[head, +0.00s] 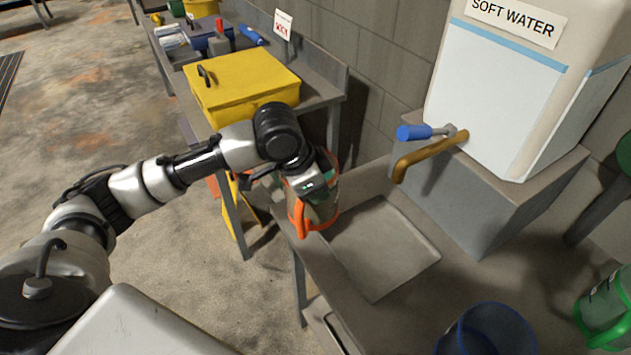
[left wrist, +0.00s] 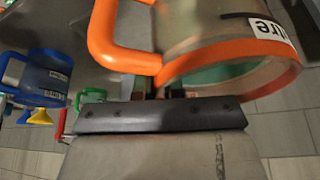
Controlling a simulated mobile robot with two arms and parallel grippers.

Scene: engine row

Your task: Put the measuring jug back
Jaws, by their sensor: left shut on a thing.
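A clear measuring jug with an orange rim and handle (head: 321,207) is at the near left end of the grey bench, just left of a shallow tray (head: 382,245). Its orange handle points down toward the bench's front edge. My left gripper (head: 308,180) is shut on the jug's upper part and hides some of it. The jug also shows in the left wrist view (left wrist: 225,75), with a white label partly cut off and something green seen through its wall. I cannot tell whether its base touches the bench. My right gripper is not in view.
A white "SOFT WATER" tank (head: 500,95) stands on a grey block, its brass tap (head: 430,155) jutting over the bench. A blue jug (head: 487,332) and a green jug (head: 607,308) stand at right. A yellow box (head: 240,80) sits behind my arm.

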